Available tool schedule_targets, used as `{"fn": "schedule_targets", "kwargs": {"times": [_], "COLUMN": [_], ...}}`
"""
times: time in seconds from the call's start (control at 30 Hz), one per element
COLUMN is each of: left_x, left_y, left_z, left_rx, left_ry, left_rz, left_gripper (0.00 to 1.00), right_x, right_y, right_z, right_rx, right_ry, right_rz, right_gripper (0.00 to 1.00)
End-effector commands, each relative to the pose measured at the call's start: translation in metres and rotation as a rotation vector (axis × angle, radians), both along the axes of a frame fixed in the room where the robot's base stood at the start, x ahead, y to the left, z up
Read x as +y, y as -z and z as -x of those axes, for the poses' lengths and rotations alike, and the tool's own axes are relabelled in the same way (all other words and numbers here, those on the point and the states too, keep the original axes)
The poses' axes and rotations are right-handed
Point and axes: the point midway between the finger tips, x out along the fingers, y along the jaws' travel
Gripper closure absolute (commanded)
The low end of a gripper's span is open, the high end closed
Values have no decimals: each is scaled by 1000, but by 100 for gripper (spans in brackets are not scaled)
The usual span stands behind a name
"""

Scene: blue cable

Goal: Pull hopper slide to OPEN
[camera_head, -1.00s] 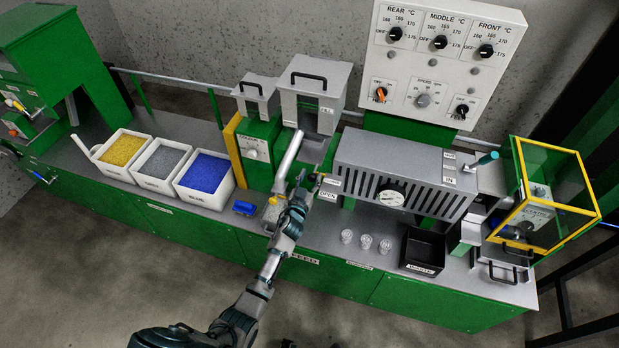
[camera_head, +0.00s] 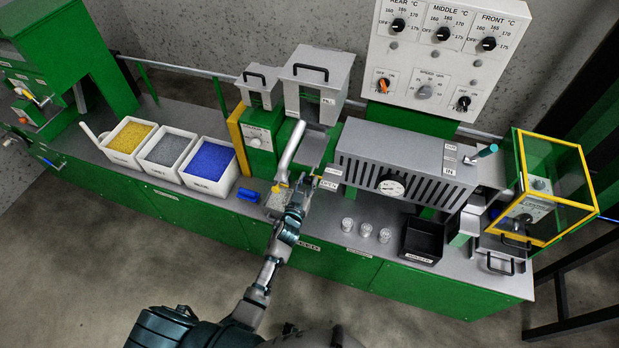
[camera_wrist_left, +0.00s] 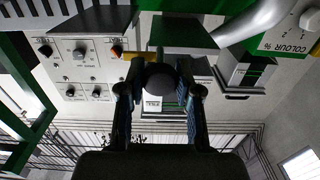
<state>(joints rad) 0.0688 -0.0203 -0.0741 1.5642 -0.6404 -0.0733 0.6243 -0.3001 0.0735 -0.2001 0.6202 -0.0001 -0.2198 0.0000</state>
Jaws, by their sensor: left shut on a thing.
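My left gripper (camera_head: 303,184) is at the front of the machine, below the feed hopper (camera_head: 318,88) and left of the OPEN label (camera_head: 329,184). In the left wrist view its two fingers (camera_wrist_left: 160,92) are closed on a dark round knob (camera_wrist_left: 160,80), which I take as the handle of the hopper slide. The slide's plate is mostly hidden behind the gripper, so its exact position is unclear. My right gripper is not in view.
A slanted grey pipe (camera_head: 290,150) stands close to the left gripper. The grey slotted barrel cover (camera_head: 405,165) is to the right. Clear cups (camera_head: 366,230) and a black bin (camera_head: 422,240) stand on the bench. A blue item (camera_head: 249,194) lies to the left.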

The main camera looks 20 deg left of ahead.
Motion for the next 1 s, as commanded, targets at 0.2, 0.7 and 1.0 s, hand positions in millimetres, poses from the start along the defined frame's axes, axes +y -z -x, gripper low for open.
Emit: {"fn": "schedule_targets", "kwargs": {"times": [0.2, 0.7, 1.0], "left_x": [-2, 0, 3], "left_y": [0, 2, 2], "left_z": [0, 40, 101], "left_rx": [-2, 2, 2], "left_ry": [4, 3, 2], "left_rz": [-1, 0, 0], "left_gripper": [42, 42, 42], "right_x": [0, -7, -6], "right_y": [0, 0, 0], "right_z": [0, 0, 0], "right_rx": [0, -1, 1], "right_ry": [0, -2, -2], "right_rz": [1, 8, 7], "right_gripper": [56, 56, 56]}}
